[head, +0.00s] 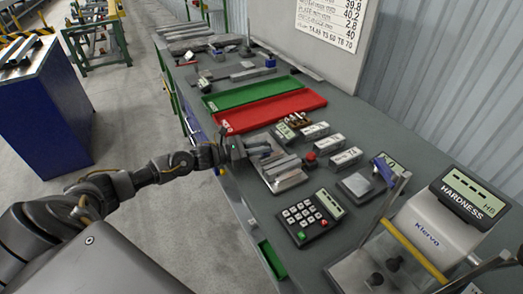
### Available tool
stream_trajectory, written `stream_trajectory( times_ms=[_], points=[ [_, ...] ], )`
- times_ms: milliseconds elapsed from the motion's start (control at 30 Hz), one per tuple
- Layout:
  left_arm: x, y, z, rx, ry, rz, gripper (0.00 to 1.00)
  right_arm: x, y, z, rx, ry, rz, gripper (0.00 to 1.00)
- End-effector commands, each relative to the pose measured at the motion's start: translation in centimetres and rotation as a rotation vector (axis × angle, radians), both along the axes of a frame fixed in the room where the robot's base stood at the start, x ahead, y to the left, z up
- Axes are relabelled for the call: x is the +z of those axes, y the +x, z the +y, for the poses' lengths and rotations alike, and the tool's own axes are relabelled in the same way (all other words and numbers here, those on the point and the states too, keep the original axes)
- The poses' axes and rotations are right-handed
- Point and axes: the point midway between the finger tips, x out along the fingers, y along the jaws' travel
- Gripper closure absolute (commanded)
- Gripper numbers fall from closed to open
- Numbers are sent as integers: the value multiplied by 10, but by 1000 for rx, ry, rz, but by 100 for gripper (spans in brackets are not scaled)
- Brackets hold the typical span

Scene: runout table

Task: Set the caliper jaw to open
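A grey metal fixture with raised bars (284,168) lies on the table's near edge; it looks like the caliper, but the picture is too small to be sure. How far its jaw is open cannot be made out. My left gripper (256,150) is at the fixture's upper left end, with its fingers over or against it. Whether they touch, and whether they are open or shut, cannot be told. The gripper hides part of that end. My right gripper is not in view.
A red knob (310,157) and small display boxes (345,157) stand right of the fixture. A keypad (308,218) lies nearer. A hardness tester (440,228) fills the right front. Red (270,111) and green (250,94) trays lie beyond.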

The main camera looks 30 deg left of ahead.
Motion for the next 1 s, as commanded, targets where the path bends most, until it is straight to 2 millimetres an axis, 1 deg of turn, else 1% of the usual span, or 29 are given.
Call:
stream_trajectory(
  times_ms=[33, 167, 433, 533, 667, 800, 1000],
  points=[
    [0, 0, 0, 0, 0, 1, 74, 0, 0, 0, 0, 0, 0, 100],
    [0, 0, 0, -1, 0, 1, 57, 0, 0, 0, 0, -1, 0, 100],
    [-1, -1, 0, -1, 0, 1, 57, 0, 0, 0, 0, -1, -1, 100],
    [-2, -5, 5, 0, 1, 1, 57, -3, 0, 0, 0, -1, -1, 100],
    [-5, -19, 18, 0, 5, 4, 57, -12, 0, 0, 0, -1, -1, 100],
    [-6, -41, 38, -1, 5, 5, 57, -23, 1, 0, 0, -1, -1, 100],
    [-4, -66, 62, 0, 3, 5, 57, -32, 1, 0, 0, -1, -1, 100]
  ],
)
